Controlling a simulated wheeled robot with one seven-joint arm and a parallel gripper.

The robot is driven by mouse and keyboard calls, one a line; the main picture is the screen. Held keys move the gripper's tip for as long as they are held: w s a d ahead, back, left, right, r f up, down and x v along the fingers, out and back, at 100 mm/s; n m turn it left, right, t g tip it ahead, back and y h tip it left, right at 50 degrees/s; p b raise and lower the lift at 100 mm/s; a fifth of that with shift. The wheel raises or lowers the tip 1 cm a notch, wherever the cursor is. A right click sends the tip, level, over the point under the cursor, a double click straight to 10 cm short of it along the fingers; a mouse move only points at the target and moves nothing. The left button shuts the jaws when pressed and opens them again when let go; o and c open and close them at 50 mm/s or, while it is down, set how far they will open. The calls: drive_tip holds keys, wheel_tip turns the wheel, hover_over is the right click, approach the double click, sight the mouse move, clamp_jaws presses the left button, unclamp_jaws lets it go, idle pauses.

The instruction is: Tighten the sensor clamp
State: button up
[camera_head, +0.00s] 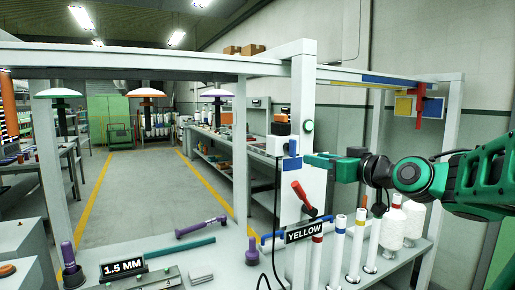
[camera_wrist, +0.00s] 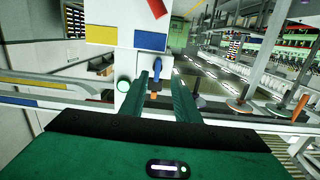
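A small sensor unit with a black and orange top (camera_head: 281,128) and a white body is mounted on the front post. A small blue lever (camera_head: 292,147) beside it appears to be the clamp's handle; it also shows in the wrist view (camera_wrist: 156,73), with an orange piece (camera_wrist: 154,94) close to it. My gripper (camera_head: 306,159) reaches in from the right at the post, close to the lever. In the wrist view my gripper's two green fingers (camera_wrist: 160,88) stand apart, with the lever between or just beyond their tips. I cannot tell whether either finger touches it.
A red-handled lever (camera_head: 304,196) and a YELLOW sign (camera_head: 304,232) sit below my gripper. White tubes (camera_head: 336,250) and white bottles (camera_head: 413,220) stand on the bench at right. A 1.5 MM sign (camera_head: 123,267) is at front left. An overhead beam (camera_head: 150,62) crosses above.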

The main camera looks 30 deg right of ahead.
sight(295, 145)
drive_tip(key=shift+t, duration=0.4)
drive_tip(key=w, duration=0.3)
drive_tip(key=w+r, duration=0.1)
drive_tip(key=w, duration=0.3)
drive_tip(key=w+r, duration=0.1)
drive_tip(key=w, duration=0.2)
drive_tip(key=shift+w, duration=0.3)
